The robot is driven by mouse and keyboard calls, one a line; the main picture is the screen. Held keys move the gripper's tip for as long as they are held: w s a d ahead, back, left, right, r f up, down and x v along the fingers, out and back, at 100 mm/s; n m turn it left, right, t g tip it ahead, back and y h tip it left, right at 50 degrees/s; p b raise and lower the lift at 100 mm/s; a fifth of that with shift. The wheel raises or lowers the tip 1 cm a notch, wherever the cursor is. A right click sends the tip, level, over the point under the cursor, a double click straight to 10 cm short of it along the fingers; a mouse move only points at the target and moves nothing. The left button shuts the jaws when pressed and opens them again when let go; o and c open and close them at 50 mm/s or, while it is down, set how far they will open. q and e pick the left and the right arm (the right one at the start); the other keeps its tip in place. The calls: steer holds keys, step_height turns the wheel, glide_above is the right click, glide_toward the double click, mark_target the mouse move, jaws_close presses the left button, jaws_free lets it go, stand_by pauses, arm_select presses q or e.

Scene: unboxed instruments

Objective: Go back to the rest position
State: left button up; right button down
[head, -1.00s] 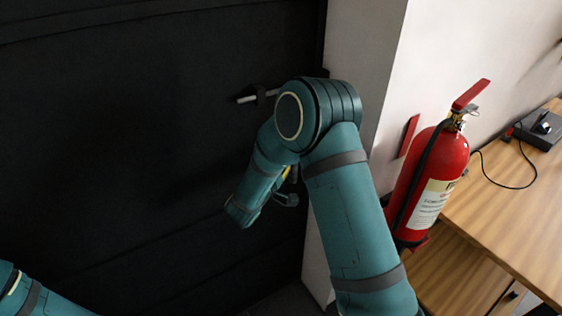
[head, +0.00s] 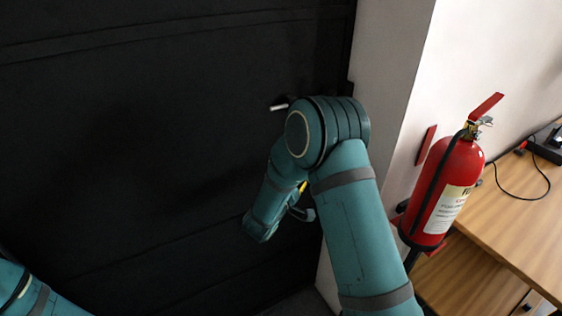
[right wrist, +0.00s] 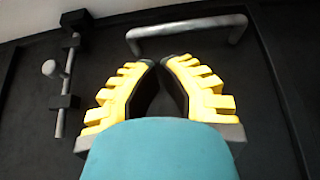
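My right arm (head: 350,220) reaches up from the lower right in the head view and bends down at the elbow in front of a black door (head: 130,140). My right gripper (right wrist: 158,62) shows in the right wrist view as two yellow ridged fingers. Their tips almost meet, with nothing seen between them. In the head view this gripper is mostly hidden behind my forearm; only a bit of yellow shows. A piece of my left arm (head: 35,290) shows at the lower left corner; its gripper is outside the picture.
A door handle (head: 279,107) sits just beyond my right elbow. In the right wrist view, a grey bar handle (right wrist: 190,30) and a slide bolt (right wrist: 62,100) are on the door. A red fire extinguisher (head: 466,165) hangs on the white wall, right of my arm, near a wooden desk (head: 500,220).

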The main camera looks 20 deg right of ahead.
steer(key=shift+f, duration=0.1)
steer(key=s+a+f+m+y, duration=0.35)
steer(key=a+f+y, duration=0.7)
steer(key=f, duration=0.45)
steer(key=s+a+f+m+g+y, duration=0.2)
steer(key=s+a, duration=0.4)
steer(key=s, duration=0.3)
steer(key=s+a+f+m+g+y, duration=0.3)
steer(key=s+a+f+g+y, duration=0.2)
steer(key=s, duration=0.5)
steer(key=shift+s+a+g+y, duration=0.2)
steer(key=shift+a+g+y, duration=0.15)
steer(key=shift+g+y, duration=0.25)
